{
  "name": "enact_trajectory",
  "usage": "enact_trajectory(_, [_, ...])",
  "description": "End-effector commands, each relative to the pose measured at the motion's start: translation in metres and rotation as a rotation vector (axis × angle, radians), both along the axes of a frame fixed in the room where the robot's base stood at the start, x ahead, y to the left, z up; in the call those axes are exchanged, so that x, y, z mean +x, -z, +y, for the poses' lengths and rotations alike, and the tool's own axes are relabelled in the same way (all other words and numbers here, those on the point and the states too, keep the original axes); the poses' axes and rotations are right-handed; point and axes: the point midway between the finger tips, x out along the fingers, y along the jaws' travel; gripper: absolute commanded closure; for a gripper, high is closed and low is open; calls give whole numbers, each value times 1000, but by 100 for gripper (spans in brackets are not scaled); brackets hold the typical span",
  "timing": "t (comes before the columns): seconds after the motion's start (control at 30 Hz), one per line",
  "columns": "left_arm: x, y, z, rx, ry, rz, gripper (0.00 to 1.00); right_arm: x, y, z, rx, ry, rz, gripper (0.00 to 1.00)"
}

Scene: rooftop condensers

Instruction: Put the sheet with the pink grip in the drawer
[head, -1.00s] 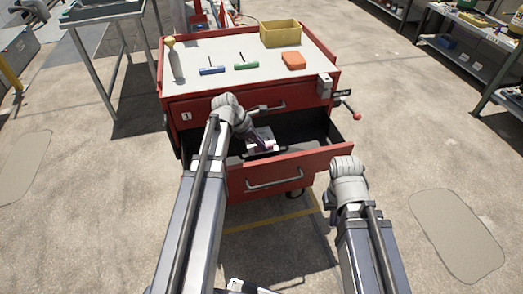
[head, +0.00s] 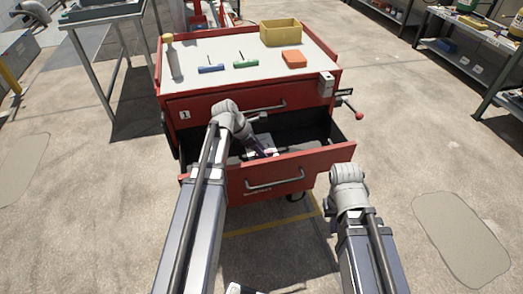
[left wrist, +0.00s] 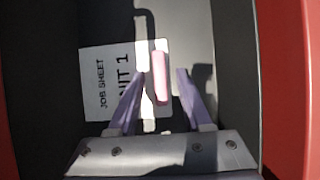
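The white job sheet (left wrist: 96,88), lettered "JOB SHEET" and "UNIT 1", is inside the open drawer (head: 304,165) of the red cart. Its pink grip (left wrist: 160,78) stands out in the left wrist view. My left gripper (left wrist: 161,74) reaches down into the drawer with its purple fingers spread, one on each side of the pink grip, with gaps visible. In the head view the left gripper (head: 266,151) partly covers the sheet. My right arm's wrist (head: 349,185) is right of the drawer front; its fingers are not visible.
The cart top (head: 215,57) holds a yellow bin (head: 281,33), an orange block (head: 294,58), a green tool (head: 246,65), a blue tool (head: 211,69) and a yellow-topped bottle (head: 172,58). A shut drawer (head: 232,108) is above the open one.

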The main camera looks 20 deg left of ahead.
Motion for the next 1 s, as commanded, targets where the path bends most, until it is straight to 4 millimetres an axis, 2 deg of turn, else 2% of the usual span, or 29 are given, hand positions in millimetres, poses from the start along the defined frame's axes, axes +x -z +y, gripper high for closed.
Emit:
enact_trajectory(0.2, [0, -1, 0, 0, 0, 0, 51, 0, -1, 0, 0, 0, 0, 100])
enact_trajectory(0.33, [-1, -10, 2, 0, -1, 0, 51, 0, -10, 0, 1, 0, 0, 100])
enact_trajectory(0.8, [-23, -79, 33, 0, -2, 0, 51, 0, -79, 0, 1, 0, 0, 100])
enact_trajectory(1.0, [-30, -99, 43, 0, -1, 0, 51, 0, -99, 0, 1, 0, 0, 100])
